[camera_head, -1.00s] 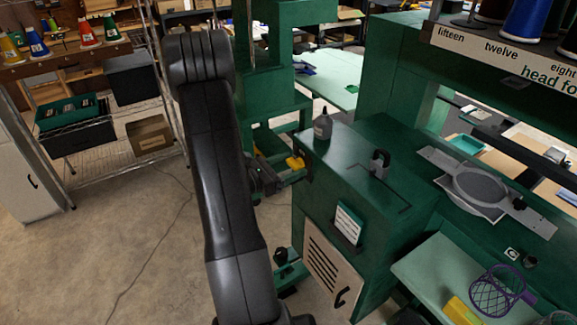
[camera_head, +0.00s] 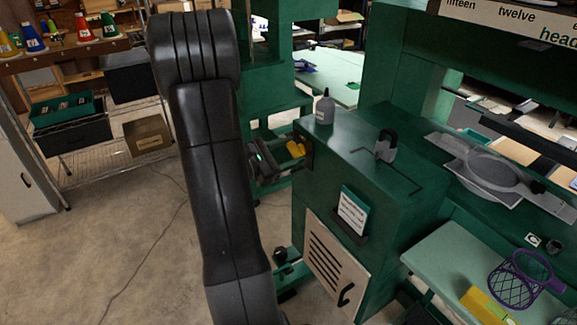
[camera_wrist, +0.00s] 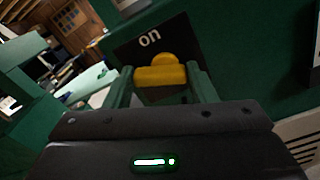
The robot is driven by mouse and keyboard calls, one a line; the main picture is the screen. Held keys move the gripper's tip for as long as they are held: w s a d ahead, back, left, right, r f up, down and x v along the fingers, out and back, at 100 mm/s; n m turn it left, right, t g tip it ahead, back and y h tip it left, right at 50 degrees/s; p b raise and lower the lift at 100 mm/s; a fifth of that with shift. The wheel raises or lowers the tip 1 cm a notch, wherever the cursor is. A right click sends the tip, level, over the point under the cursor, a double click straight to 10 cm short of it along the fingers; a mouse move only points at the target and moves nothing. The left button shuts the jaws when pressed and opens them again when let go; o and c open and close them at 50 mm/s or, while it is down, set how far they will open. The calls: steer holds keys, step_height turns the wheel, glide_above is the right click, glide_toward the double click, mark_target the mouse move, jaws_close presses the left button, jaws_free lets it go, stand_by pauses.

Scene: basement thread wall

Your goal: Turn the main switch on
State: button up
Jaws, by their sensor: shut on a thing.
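The main switch has a yellow handle (camera_wrist: 160,76) on a black plate (camera_wrist: 185,48) marked "on", fixed to a green machine surface. In the head view the yellow handle (camera_head: 296,149) shows at the left side of the green cabinet (camera_head: 340,180), beside the dark plate. My gripper (camera_wrist: 161,84) is shut on the yellow handle, with a green finger on each side of it. The word "on" lies just beyond the handle.
A grey bottle (camera_head: 325,108) and a padlock-shaped thing (camera_head: 386,146) stand on the cabinet top. A card (camera_head: 352,210) and vented panel (camera_head: 336,262) are on its front. A purple mesh basket (camera_head: 515,280) lies at right. The floor (camera_head: 120,240) at left is clear.

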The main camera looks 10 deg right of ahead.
steer(key=m+b, duration=0.4)
steer(key=b, duration=0.3)
steer(key=m+b, duration=0.4)
steer(key=b, duration=0.3)
steer(key=m+b, duration=0.4)
steer(key=b, duration=0.3)
steer(key=shift+s+d+f+b, duration=0.1)
steer(key=shift+s+f+b, duration=0.1)
steer(key=shift+s+b, duration=0.1)
steer(key=shift+r+m+b, duration=0.15)
steer(key=shift+m+b, duration=0.45)
steer(key=shift+b, duration=0.1)
steer(key=shift+r, duration=0.1)
steer(key=o, duration=1)
